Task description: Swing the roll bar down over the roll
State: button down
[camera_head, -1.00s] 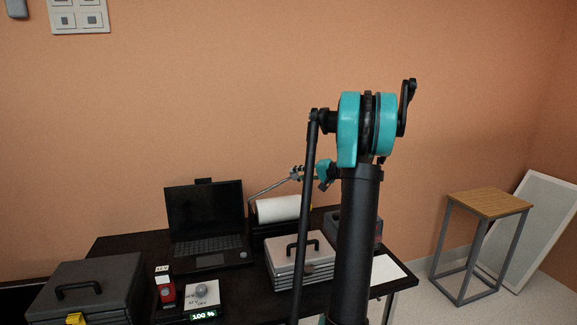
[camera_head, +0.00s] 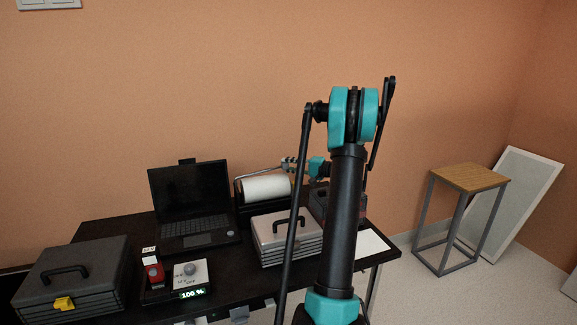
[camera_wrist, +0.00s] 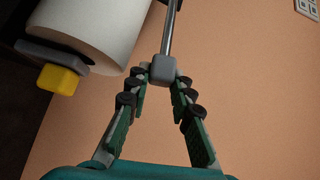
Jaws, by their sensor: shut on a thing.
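The white roll (camera_head: 266,188) sits in a dark holder at the back of the table. The thin metal roll bar (camera_head: 262,172) runs just above it, sloping slightly up toward the right. My gripper (camera_head: 289,164) is at the bar's right end, above the roll's right end. In the wrist view my gripper (camera_wrist: 164,72) is shut on the grey block (camera_wrist: 163,68) at the end of the bar (camera_wrist: 170,32). The white roll (camera_wrist: 95,30) is at upper left there, apart from the fingers. The bar's far end is out of the wrist view.
A grey case with a black handle (camera_head: 287,238) stands in front of the roll. A laptop (camera_head: 190,200) is to its left. A yellow-tipped part (camera_wrist: 58,80) sits by the roll's end. A dark bin (camera_head: 323,202) stands right of the roll, partly behind my arm.

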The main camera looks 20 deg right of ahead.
jog(key=c, duration=1.3)
grip_release()
jog(key=shift+a, duration=0.1)
jog(key=v, duration=1.2)
jog(key=shift+f, duration=0.1)
